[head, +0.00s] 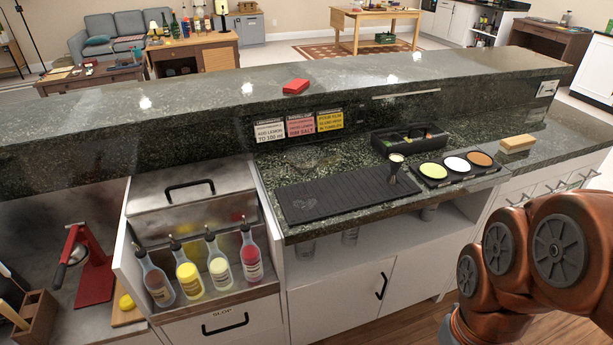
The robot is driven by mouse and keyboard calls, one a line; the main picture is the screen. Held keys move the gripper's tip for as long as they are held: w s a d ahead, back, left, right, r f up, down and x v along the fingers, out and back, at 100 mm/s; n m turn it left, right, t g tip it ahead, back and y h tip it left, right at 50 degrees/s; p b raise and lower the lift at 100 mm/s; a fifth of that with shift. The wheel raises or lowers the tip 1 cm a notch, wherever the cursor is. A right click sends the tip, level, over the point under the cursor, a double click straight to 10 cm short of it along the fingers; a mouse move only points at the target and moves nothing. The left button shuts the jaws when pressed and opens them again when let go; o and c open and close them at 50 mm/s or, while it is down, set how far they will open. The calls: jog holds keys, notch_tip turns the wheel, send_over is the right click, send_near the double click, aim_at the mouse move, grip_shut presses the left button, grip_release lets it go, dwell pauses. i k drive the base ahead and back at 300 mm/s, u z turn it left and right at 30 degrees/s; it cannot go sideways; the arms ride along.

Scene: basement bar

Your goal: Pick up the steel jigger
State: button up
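A small hourglass-shaped cup that looks like the steel jigger (393,172) stands upright on the dark stone counter (290,165). It is at the right end of the black bar mat (340,196), close to the left side of a black tray (432,182). I cannot tell whether it stands on the mat or just beside it. Its open top faces up and looks pale. My gripper is not in view; only orange links of my arm show at the lower right, well apart from the jigger.
Behind the jigger is a black caddy (410,139); right is a wooden-topped block (518,143). Several bottles (188,272) stand in a left rack. A raised ledge (400,79) runs behind, carrying a red item (295,86).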

aim_at(396, 160)
jog(key=u, duration=2.35)
jog(key=i, duration=1.1)
jog(key=z, duration=2.5)
